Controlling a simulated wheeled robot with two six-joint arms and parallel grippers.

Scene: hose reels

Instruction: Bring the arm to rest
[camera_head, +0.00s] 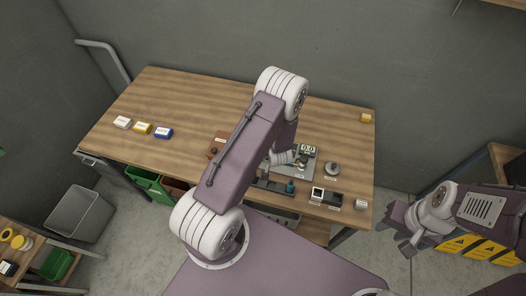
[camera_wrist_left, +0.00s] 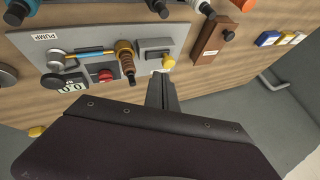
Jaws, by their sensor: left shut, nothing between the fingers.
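My left arm (camera_head: 238,150) is raised and bent over the wooden workbench (camera_head: 190,100) in the head view. Its forearm hides the left gripper there. In the left wrist view the left gripper (camera_wrist_left: 161,92) is shut and empty, its fingers together in front of the bench top. Beyond it lies a grey panel (camera_wrist_left: 100,52) labelled PUMP, with a gauge, a red knob and an orange-ended fitting. My right gripper (camera_head: 405,238) is at the right of the head view, off the bench and above the floor; I cannot tell whether it is open.
White, yellow and blue boxes (camera_head: 143,128) sit on the bench's left. A small yellow block (camera_head: 367,117) is at its far right corner. A grey bin (camera_head: 80,214) stands on the floor at left. Yellow warning-marked boxes (camera_head: 470,246) lie by the right arm. The bench's back middle is clear.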

